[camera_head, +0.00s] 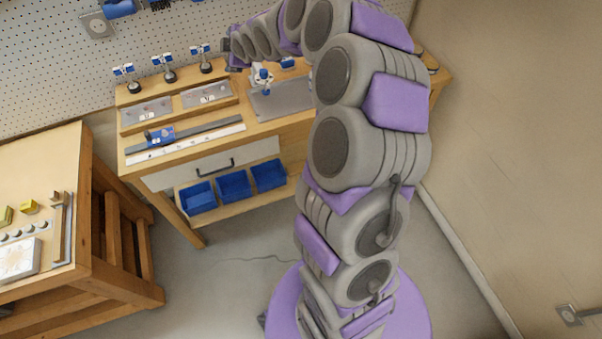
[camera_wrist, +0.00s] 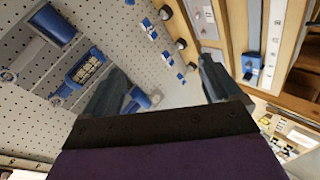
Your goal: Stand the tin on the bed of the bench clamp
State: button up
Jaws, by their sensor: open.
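I cannot make out a tin for certain in either view. My gripper (camera_wrist: 161,72) is open in the wrist view, with its two dark fingers apart and nothing between them. In the head view its dark end (camera_head: 233,61) is above the back of the wooden bench. A blue clamp-like fixture (camera_head: 262,77) stands by a grey plate (camera_head: 282,103) on the bench. Another blue fixture (camera_head: 160,137) sits on a long grey bar (camera_head: 205,131); it also shows in the wrist view (camera_wrist: 253,65). I cannot tell which is the bench clamp. My arm hides the bench's right part.
A pegboard (camera_head: 170,45) with tools rises behind the bench. Several small blue-and-white fixtures (camera_head: 163,65) line its back edge. Blue bins (camera_head: 234,185) sit on the lower shelf. A second wooden table (camera_head: 60,150) stands at left, with open floor between.

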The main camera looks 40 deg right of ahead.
jog(key=s+a+m+g, duration=0.3)
jog(key=s+a, duration=0.2)
jog(key=s, duration=0.6)
jog(key=s+a+m+g, duration=0.25)
jog(key=s+a, duration=0.25)
jog(key=s, duration=0.6)
jog(key=s+a+m+g, duration=0.1)
jog(key=s+m+g, duration=0.2)
jog(key=s, duration=1.2)
jog(key=s+a+f+m+g, duration=0.1)
jog(key=s+m+g, duration=0.3)
jog(key=s, duration=1.1)
jog(key=shift+a, duration=0.8)
jog(key=shift+w+f, duration=0.1)
